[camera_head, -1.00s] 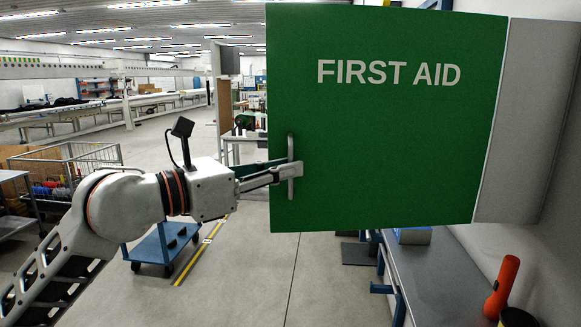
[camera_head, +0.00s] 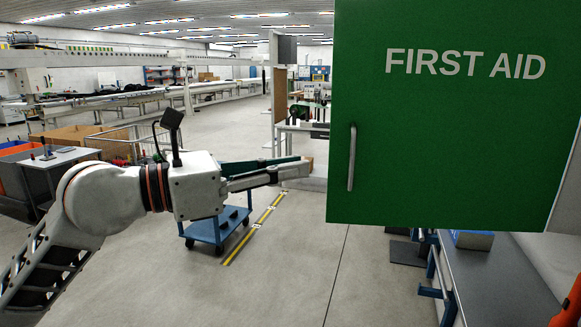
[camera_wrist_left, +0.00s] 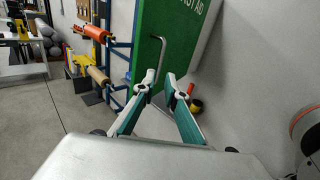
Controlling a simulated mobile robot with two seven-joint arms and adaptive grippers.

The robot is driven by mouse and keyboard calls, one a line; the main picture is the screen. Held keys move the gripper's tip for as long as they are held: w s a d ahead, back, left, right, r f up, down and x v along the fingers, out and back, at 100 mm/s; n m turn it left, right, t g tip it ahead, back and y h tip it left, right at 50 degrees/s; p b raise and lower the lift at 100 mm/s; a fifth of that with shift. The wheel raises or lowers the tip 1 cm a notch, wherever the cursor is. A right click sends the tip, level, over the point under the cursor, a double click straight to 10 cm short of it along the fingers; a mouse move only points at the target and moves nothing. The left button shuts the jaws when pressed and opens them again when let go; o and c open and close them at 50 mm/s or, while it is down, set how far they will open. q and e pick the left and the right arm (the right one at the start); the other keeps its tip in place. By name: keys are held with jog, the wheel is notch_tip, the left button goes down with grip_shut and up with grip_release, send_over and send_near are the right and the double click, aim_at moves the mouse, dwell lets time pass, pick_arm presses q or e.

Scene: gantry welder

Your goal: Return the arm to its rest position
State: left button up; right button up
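My left gripper (camera_head: 302,170) reaches in from the left in the head view. Its fingertips stop short of the green first aid cabinet front (camera_head: 440,120), left of its edge. The vertical metal handle (camera_head: 351,157) stands clear of the fingers. In the left wrist view, the two fingers of my left gripper (camera_wrist_left: 160,80) are apart with nothing between them. The handle (camera_wrist_left: 161,58) shows beyond the fingertips there, on the green front (camera_wrist_left: 150,25). My right gripper is in neither view.
A blue cart (camera_head: 215,229) stands on the floor below my left arm. A grey workbench (camera_head: 490,275) runs below the cabinet at the right. A table (camera_head: 65,157) stands at the left. Open floor (camera_head: 290,260) lies between cart and bench.

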pick_arm(q)
jog(key=w+a+f+n+t+y, duration=0.15)
jog(key=a+f+n+t, duration=0.25)
jog(key=f+n, duration=0.65)
jog(key=a+f+n+t+y, duration=0.3)
jog(key=a+f+n, duration=0.1)
jog(key=f+n, duration=0.7)
jog(key=w+a+f+n+t+y, duration=0.1)
jog(key=a+f+n+t+y, duration=0.3)
jog(key=f+n, duration=0.7)
jog(key=s+a+f+n+g+y, duration=0.1)
jog(key=s+f+n, duration=0.3)
jog(key=f, duration=0.6)
jog(key=s+a+f+n+g+y, duration=0.2)
jog(key=s+a+f+n+g, duration=0.1)
jog(key=s+f, duration=0.5)
jog(key=s+a+f+n+g+y, duration=0.2)
jog(key=s+f+n, duration=0.3)
jog(key=f, duration=0.8)
jog(key=shift+s+a+f+g, duration=0.15)
jog(key=shift+s+a+g, duration=0.4)
jog(key=shift+s+g, duration=0.45)
